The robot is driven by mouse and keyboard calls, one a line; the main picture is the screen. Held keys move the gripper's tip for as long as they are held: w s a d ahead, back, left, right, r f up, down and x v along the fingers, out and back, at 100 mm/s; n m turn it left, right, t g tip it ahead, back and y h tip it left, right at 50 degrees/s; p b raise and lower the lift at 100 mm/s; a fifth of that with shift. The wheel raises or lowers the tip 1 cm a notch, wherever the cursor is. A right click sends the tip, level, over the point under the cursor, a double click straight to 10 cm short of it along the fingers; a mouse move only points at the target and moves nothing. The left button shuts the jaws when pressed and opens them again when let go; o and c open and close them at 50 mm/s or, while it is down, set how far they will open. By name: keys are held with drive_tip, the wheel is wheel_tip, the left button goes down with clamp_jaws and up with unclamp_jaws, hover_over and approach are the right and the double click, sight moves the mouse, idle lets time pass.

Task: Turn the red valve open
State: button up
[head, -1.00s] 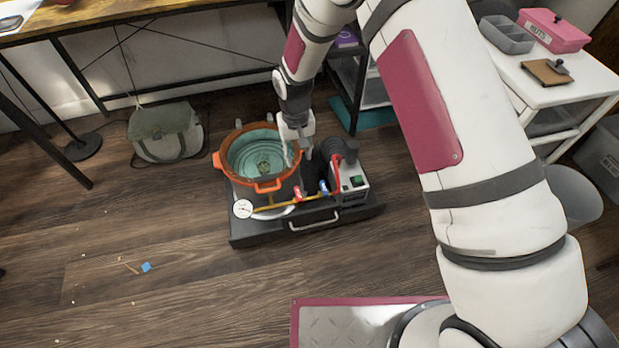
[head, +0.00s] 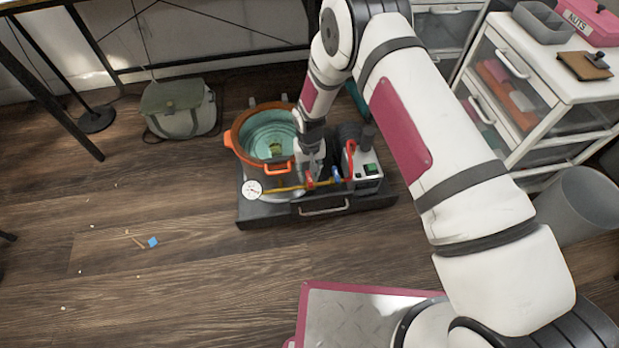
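The red valve (head: 310,183) sits on the brass pipe at the front of a black base unit (head: 255,214) on the floor. A blue valve (head: 336,175) is just to its right on the same line. My gripper (head: 312,168) points down close above the red valve, behind it in the picture. The fingers are small and partly hidden, so I cannot tell whether they are open or touching the valve. A white round gauge (head: 253,189) is at the pipe's left end.
An orange pot (head: 233,140) with teal liquid stands on the base, left of my gripper. A pump with a green switch (head: 370,169) stands to the right. A green bag (head: 180,110) lies behind left. The floor at left is mostly clear.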

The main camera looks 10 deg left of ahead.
sight(309, 178)
drive_tip(key=shift+f+b, duration=0.45)
drive_tip(key=shift+f, duration=1.2)
clamp_jaws()
